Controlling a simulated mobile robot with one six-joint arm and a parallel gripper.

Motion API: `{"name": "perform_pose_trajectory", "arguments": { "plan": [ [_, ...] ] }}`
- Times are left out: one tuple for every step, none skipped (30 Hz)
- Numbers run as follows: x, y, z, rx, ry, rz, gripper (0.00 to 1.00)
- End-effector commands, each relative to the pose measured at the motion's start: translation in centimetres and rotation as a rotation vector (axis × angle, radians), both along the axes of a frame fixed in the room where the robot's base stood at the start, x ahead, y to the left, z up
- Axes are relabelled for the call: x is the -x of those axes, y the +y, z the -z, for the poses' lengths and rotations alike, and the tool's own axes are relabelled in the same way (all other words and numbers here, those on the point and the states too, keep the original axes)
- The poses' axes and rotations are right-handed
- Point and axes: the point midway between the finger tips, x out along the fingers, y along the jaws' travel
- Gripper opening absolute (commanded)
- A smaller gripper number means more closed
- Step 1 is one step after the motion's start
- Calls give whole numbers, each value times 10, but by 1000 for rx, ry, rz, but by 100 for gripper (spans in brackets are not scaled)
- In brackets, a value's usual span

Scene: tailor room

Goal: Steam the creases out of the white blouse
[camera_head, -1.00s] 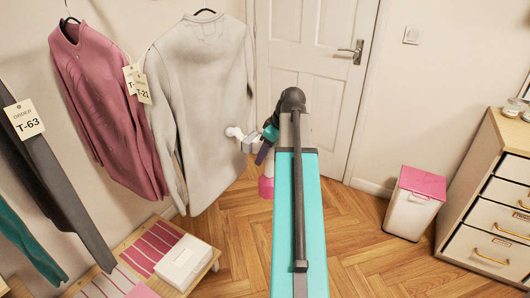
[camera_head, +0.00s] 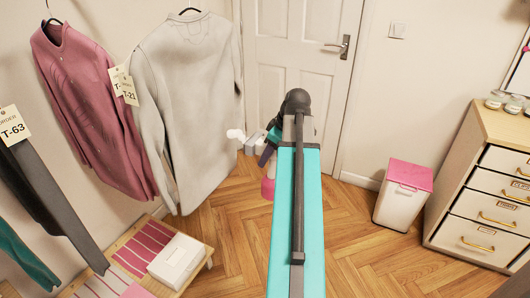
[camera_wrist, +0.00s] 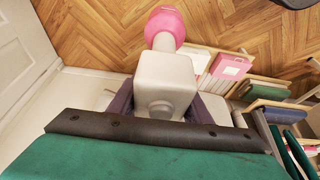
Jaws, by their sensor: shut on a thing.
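The white blouse (camera_head: 190,100) hangs from a dark hanger on the left wall, in the head view. It looks pale grey-white, and its back or front faces me; a tag reading T-21 (camera_head: 129,90) hangs at its left side. My gripper (camera_head: 266,150) is shut on a white hand steamer (camera_wrist: 165,78) with a pink round end (camera_wrist: 165,25). In the head view the steamer's white nozzle (camera_head: 237,135) points left, overlapping the blouse's lower right edge. I cannot tell whether they touch. My arm partly hides the steamer. Creases are too faint to tell.
A pink shirt (camera_head: 90,110) hangs left of the blouse, with dark trousers (camera_head: 50,195) further left. A low bench (camera_head: 206,262) with a white box (camera_head: 176,260) stands below. A pink-lidded bin (camera_head: 405,195) and drawers (camera_head: 480,205) stand right. The floor between is clear.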

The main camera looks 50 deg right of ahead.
Motion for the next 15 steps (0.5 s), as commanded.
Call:
{"name": "perform_pose_trajectory", "arguments": {
  "plan": [
    [3,-1,-2,0,-2,0,0],
    [5,-1,-2,0,-2,0,0],
    [7,-2,-2,0,-2,0,0],
    [8,-2,-2,0,-2,0,0],
    [10,-2,-2,0,-2,0,0],
    [12,-3,-2,0,-2,1,0],
    [13,-3,-2,0,-2,1,0],
    [15,-4,-2,0,-2,1,0],
    [17,-4,-2,0,-2,1,0],
    [19,-5,-2,0,-2,1,0],
    [21,-5,-2,0,-2,0,0],
    [23,-6,-2,0,-2,0,0],
    [24,-6,-2,0,-2,0,0],
    [26,-6,-2,0,-2,0,0],
    [28,-7,-2,0,-2,0,0]
  ]
}}
